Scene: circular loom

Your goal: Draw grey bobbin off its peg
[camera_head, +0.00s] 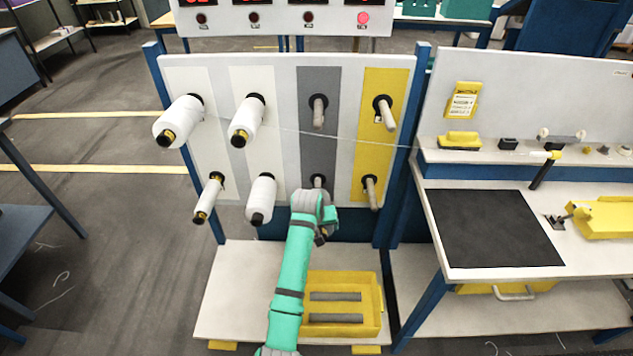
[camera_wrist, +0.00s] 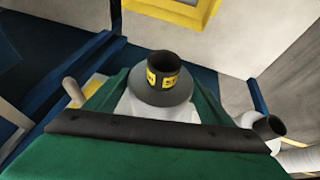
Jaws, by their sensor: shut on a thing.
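My gripper (camera_head: 318,212) is at the lower position of the grey strip (camera_head: 319,80) on the peg board. It is shut on the grey bobbin, which shows in the wrist view as a grey end (camera_wrist: 165,97) with a dark core (camera_wrist: 164,66) and a yellow label band. In the head view only a small dark part of the bobbin (camera_head: 321,238) shows below my gripper. The upper grey peg (camera_head: 318,113) is bare.
Several white bobbins (camera_head: 247,120) hang on the left pegs, one (camera_head: 261,199) close left of my gripper. A thread crosses the board. Bare pegs stand on the yellow strip (camera_head: 379,150). Below is a yellow crate (camera_head: 372,325) with grey bars. A workbench with a dark mat (camera_head: 490,230) stands right.

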